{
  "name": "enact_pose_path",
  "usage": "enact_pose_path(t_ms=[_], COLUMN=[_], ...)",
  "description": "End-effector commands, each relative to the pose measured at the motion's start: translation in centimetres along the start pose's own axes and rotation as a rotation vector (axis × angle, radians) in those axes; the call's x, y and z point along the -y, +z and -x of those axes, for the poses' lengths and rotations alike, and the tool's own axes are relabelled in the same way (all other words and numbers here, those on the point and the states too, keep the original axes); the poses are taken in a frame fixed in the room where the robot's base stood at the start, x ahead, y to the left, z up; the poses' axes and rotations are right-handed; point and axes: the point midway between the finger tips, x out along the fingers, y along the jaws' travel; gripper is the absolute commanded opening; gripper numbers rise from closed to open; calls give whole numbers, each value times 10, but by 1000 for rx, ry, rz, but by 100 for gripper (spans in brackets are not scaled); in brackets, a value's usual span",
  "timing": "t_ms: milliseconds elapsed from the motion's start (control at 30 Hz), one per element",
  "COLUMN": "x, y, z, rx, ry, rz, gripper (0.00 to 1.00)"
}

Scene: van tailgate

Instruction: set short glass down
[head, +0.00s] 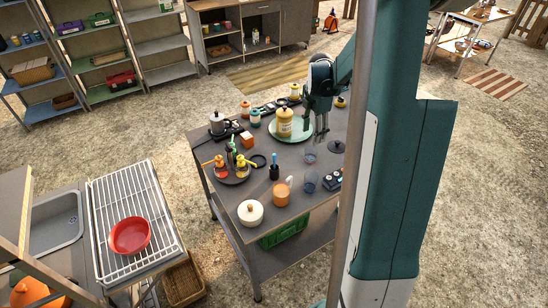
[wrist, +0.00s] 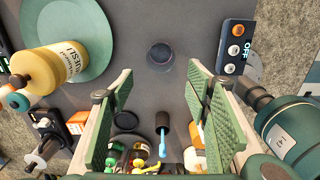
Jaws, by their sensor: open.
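Two clear bluish glasses stand upright on the grey table (head: 222,196), right of its middle in the head view. The smaller glass (head: 309,158) looks like the short one; the larger glass (head: 310,182) stands nearer the camera. In the wrist view one glass (wrist: 160,55) stands on the tabletop ahead of the fingertips, seen from above. It touches neither finger. My gripper (head: 318,128) hangs above the table beside the green plate. In the wrist view its two green finger pads (wrist: 160,90) are wide apart with nothing between them. The larger glass is not clearly visible there.
A yellow bottle (head: 284,124) stands on the green plate (head: 303,136). A blue-handled brush (head: 274,168), orange mug (head: 282,192) and white pot (head: 250,213) stand to the left and front.

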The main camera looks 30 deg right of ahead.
Motion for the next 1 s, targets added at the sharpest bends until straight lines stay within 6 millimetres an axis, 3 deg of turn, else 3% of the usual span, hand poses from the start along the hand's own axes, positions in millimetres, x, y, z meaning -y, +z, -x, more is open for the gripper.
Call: enact_pose_path(t_ms=[467, 1000], x=[12, 48], y=[-75, -170], z=[66, 134], rx=[28, 7], ry=[90, 225], rz=[-232, -557], gripper=[48, 48])
